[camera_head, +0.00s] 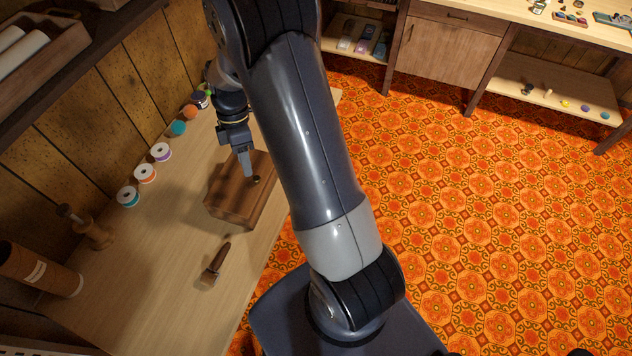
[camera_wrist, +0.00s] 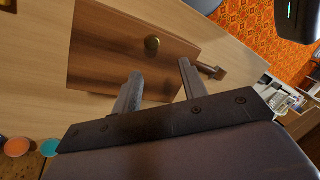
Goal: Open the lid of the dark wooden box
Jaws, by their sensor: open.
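The dark wooden box (camera_head: 236,201) sits on the light wooden table at the left in the head view, its lid shut. The box fills the upper middle of the wrist view (camera_wrist: 105,55). My gripper (camera_head: 249,176) is above the lid, close to the knob. My arm hides part of the table's right side in the head view.
A brush (camera_head: 214,266) lies on the table in front of the box. Several thread spools (camera_head: 145,173) line the wall at the back of the table. A brown cardboard roll (camera_head: 38,269) lies at the left. The table (camera_head: 150,245) is bare between them.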

